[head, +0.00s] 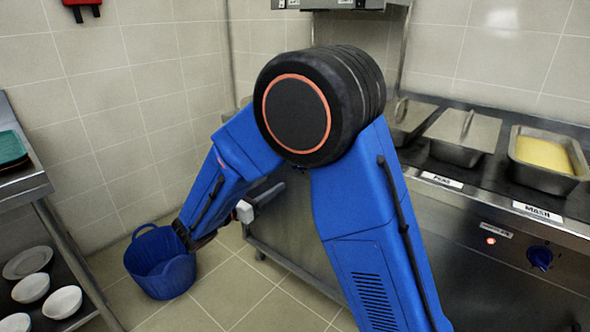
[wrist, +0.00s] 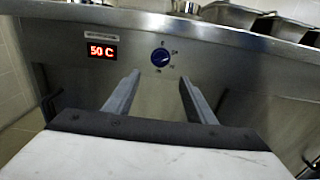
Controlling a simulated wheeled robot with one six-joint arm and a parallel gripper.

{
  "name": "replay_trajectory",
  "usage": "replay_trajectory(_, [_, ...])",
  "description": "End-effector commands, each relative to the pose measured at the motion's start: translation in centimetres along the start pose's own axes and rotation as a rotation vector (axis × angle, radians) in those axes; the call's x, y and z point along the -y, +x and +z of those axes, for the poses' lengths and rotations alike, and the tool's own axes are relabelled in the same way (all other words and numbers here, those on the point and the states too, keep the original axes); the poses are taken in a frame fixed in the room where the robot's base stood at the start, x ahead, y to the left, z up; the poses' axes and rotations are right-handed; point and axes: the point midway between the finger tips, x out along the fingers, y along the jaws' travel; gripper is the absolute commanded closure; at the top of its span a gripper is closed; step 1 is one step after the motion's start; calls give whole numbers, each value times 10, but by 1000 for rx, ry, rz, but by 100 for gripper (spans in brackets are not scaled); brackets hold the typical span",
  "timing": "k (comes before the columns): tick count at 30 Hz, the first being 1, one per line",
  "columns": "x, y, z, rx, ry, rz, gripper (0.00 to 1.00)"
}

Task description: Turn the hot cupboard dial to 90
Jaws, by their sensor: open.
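In the wrist view a round blue dial (wrist: 160,57) with small marks around it sits on a steel front panel. A red display (wrist: 102,51) to its left reads 50 C. The dial's pointer is too small to read surely. My gripper (wrist: 159,78) is open and empty. Its two fingers point toward the panel, one on each side below the dial, and appear apart from it. In the head view my arm hides that dial and most of the gripper.
In the head view another blue knob (head: 540,257) sits on the counter front beside a lit lamp (head: 491,241). Pans, one with yellow mash (head: 545,153), line the counter. A blue tub (head: 160,262) stands on the floor at left, near a rack with white bowls (head: 62,302).

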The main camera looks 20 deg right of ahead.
Motion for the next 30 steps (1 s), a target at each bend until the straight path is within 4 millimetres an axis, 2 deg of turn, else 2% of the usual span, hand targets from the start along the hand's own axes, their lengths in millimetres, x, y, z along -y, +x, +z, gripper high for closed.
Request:
replay_trajectory(3, [1,22,0,0,0,-4,50])
replay_trajectory(18, [1,105,0,0,0,-3,50])
replay_trajectory(24, [1,126,0,0,0,-2,50])
replay_trajectory(30, [1,132,0,0,0,-1,50])
